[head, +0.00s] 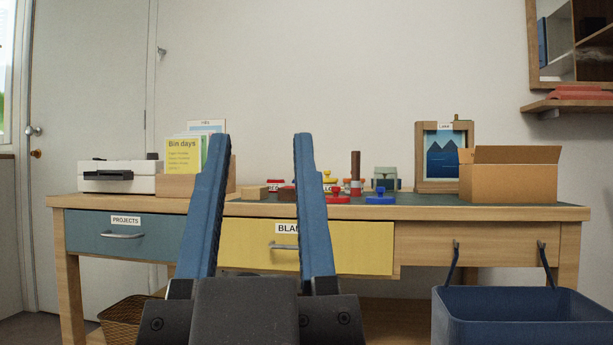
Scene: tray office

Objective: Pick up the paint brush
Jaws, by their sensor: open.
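I cannot make out a paint brush for certain in the head view. A dark brown upright stick-like item (355,168) stands among small things on the desk top, but it is too small to tell what it is. My gripper (261,140) is in the foreground, with its two long blue fingers wide apart and nothing between them. It points toward the desk (430,212) from in front. The fingers cover part of the desk top and of the drawers, so anything behind them is hidden.
Several small red, blue and yellow items (380,198) crowd the middle of the desk. A card holder (172,185) and white machine (118,176) stand left; a framed picture (440,157) and open cardboard box (508,180) right. A blue bin (520,318) is front right.

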